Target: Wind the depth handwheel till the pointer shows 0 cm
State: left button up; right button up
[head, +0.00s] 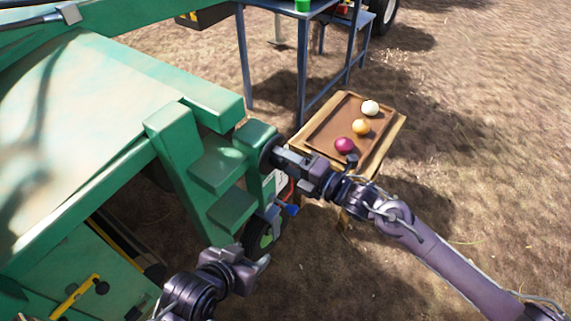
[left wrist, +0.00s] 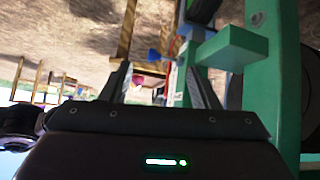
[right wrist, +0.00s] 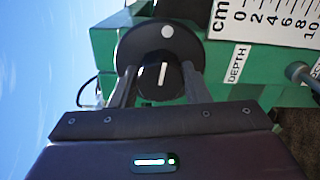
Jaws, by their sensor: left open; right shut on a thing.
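The depth handwheel is a black disc with a white dot and a hub with a white line, seen in the right wrist view (right wrist: 160,48). In the head view its dark edge (head: 268,150) shows on the green machine. My right gripper (head: 281,158) is shut on its hub, one finger on each side (right wrist: 156,78). The white depth scale (right wrist: 275,18), marked cm from 0 upward, stands right of the wheel above a DEPTH label (right wrist: 237,64). I cannot make out the pointer. My left gripper (head: 258,272) is open and empty, low beside the machine, also in its wrist view (left wrist: 162,75).
A wooden table (head: 390,140) bears a brown tray (head: 323,128) with a white, an orange and a purple onion. A blue-tipped knob (head: 290,209) sticks out below the handwheel. A blue metal stand (head: 302,65) is behind. The dirt ground at right is open.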

jog(key=n+b, duration=0.1)
jog(key=n, duration=0.2)
jog(key=shift+f, duration=0.1)
pick_arm(q)
jog(key=w+r+t+h, duration=0.1)
jog(key=w+r+t, duration=0.2)
jog(key=r, duration=0.3)
jog(key=w+d+r+t+h, duration=0.1)
jog(key=w+r+t, duration=0.3)
jog(key=r, duration=0.2)
jog(key=shift+w+d+r, duration=0.15)
jog(key=shift+r, duration=0.25)
pick_arm(e)
jog(key=o, duration=1)
jog(key=shift+s+d, duration=0.1)
pick_arm(q)
jog(key=s+f+g+y, duration=0.1)
jog(key=s+f+g, duration=0.3)
jog(key=f, duration=0.5)
jog(key=shift+a+g+p, duration=0.3)
jog(key=shift+a+p, duration=0.05)
pick_arm(e)
jog(key=v, duration=0.7)
jog(key=shift+s+d, duration=0.2)
pick_arm(q)
jog(key=shift+f, duration=0.1)
